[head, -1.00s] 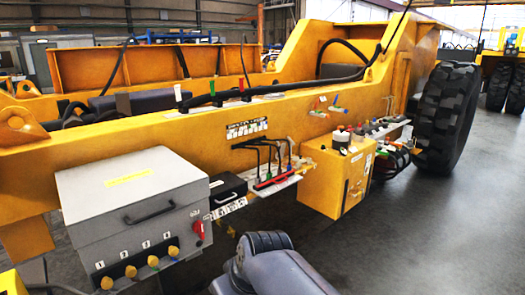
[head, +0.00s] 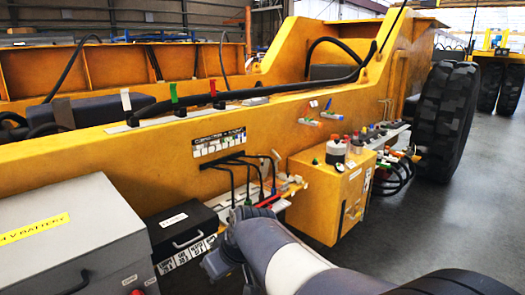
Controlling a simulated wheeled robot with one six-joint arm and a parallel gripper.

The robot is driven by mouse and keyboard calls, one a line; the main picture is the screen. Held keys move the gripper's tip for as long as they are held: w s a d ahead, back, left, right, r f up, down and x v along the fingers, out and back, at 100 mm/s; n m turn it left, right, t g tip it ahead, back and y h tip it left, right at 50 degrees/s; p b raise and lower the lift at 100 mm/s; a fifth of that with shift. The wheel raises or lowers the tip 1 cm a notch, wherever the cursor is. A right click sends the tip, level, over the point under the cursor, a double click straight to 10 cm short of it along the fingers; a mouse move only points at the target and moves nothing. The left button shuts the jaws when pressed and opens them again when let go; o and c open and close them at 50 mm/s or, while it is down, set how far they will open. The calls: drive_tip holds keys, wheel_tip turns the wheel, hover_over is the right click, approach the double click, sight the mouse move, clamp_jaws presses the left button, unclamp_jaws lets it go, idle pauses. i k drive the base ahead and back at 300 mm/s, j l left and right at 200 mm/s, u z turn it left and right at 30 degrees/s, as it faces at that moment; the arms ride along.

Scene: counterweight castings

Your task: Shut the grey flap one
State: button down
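A small grey flap (head: 62,112) stands upright at the left end of a row on top of the yellow beam, in the head view. To its right stand a white flap (head: 125,99), a green flap (head: 173,92) and a red flap (head: 212,87), all upright. My arm reaches in from the lower right, low in front of the beam and well below the flaps. The fingers of my gripper do not show.
A grey box (head: 60,240) with a handle and a black case (head: 182,226) stand at the lower left. A yellow box (head: 325,195) with bottles on top hangs on the beam (head: 120,155). Cables and small levers sit between. Grey floor (head: 480,220) is open at the right.

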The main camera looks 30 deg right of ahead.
sight(266, 164)
drive_tip(key=i+l, duration=2.15)
drive_tip(key=k+l+z, duration=0.05)
drive_tip(key=l, duration=0.2)
